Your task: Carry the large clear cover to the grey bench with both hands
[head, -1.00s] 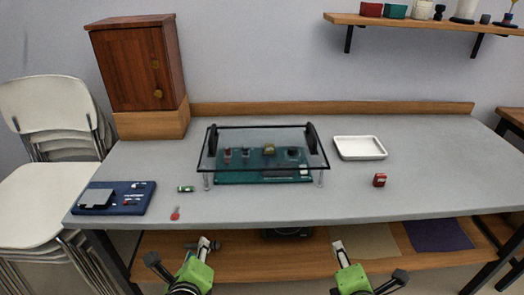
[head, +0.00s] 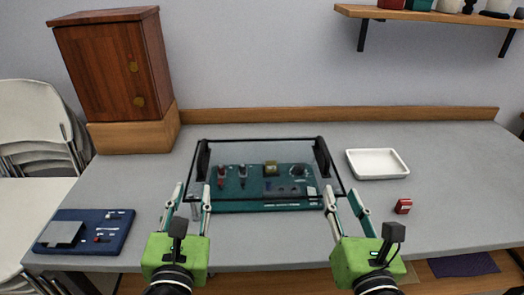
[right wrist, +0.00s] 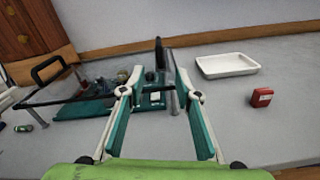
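The large clear cover (head: 262,152), with black edges and a black handle on each side, stands on the grey bench (head: 420,225) over a green board (head: 265,207) with several small parts. My left gripper (head: 192,188) is open at the cover's front left corner. My right gripper (head: 341,189) is open at the front right corner. In the right wrist view the right gripper (right wrist: 149,82) has its fingers spread, with the cover's right handle (right wrist: 160,54) seen between them. Whether either gripper touches the cover cannot be told.
A white tray (head: 378,164) and a red block (head: 403,206) lie right of the cover. A wooden cabinet (head: 112,70) stands at the back left.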

